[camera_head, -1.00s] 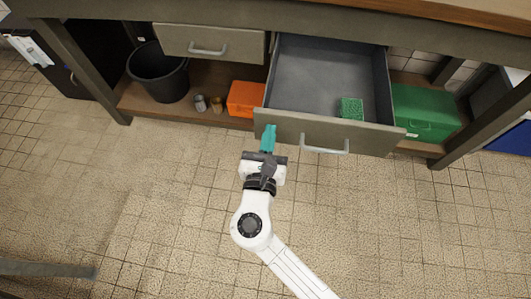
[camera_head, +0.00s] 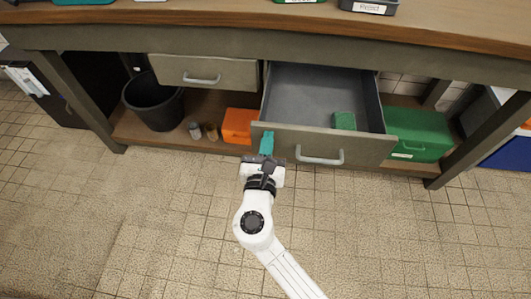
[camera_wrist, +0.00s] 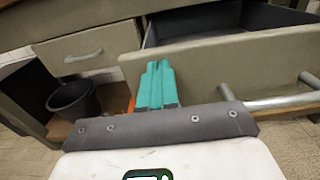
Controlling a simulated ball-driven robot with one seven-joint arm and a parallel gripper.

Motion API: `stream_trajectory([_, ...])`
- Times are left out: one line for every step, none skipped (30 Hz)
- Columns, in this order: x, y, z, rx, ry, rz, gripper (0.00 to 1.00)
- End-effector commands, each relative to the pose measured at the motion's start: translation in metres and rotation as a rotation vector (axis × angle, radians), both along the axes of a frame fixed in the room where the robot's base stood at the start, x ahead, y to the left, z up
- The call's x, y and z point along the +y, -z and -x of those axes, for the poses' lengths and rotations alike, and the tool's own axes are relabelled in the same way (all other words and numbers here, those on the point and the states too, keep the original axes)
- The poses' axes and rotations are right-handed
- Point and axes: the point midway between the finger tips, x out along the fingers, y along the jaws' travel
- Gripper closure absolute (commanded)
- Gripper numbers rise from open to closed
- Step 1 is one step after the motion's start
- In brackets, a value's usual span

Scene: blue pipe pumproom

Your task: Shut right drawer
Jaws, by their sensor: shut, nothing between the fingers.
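The right drawer (camera_head: 322,144) is pulled out under the workbench, with a grey inside and a silver bar handle (camera_head: 320,157) on its front. A green sponge-like block (camera_head: 344,121) lies inside it. My gripper (camera_head: 267,143) is shut and empty, its teal fingers at the left end of the drawer front, left of the handle. In the wrist view the teal fingers (camera_wrist: 156,86) overlap the drawer front (camera_wrist: 230,65); whether they touch it I cannot tell. The handle shows at the right there (camera_wrist: 275,102).
The left drawer (camera_head: 206,73) is closed. Below are a black bucket (camera_head: 154,102), small cans (camera_head: 195,130), an orange box (camera_head: 238,125) and a green case (camera_head: 417,134) on the lower shelf (camera_head: 165,137). Bench legs stand at both sides. The tiled floor (camera_head: 400,235) in front is clear.

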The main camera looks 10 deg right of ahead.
Motion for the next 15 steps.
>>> stream_trajectory([-0.005,0.001,-0.014,-0.003,0.005,-0.001,1.00])
stream_trajectory([-0.008,0.001,-0.021,-0.003,0.006,-0.001,1.00])
stream_trajectory([-0.012,0.001,-0.031,-0.003,0.006,-0.001,1.00])
stream_trajectory([-0.015,0.001,-0.039,-0.004,0.007,-0.002,1.00])
stream_trajectory([-0.017,0.001,-0.047,-0.003,0.006,-0.001,1.00])
stream_trajectory([-0.021,0.001,-0.058,-0.004,0.007,-0.002,1.00])
stream_trajectory([-0.023,0.002,-0.066,-0.003,0.005,-0.001,1.00])
stream_trajectory([-0.026,0.002,-0.074,-0.003,0.006,-0.001,1.00])
stream_trajectory([-0.029,0.002,-0.085,-0.003,0.005,-0.001,1.00])
stream_trajectory([-0.032,0.003,-0.093,-0.002,0.006,0.000,1.00])
stream_trajectory([-0.034,0.002,-0.101,-0.003,0.005,-0.001,1.00])
stream_trajectory([-0.038,0.003,-0.111,-0.003,0.005,0.000,1.00])
stream_trajectory([-0.041,0.003,-0.119,-0.003,0.006,0.000,1.00])
stream_trajectory([-0.043,0.003,-0.127,-0.003,0.005,0.000,1.00])
stream_trajectory([-0.047,0.003,-0.138,-0.003,0.005,0.000,1.00])
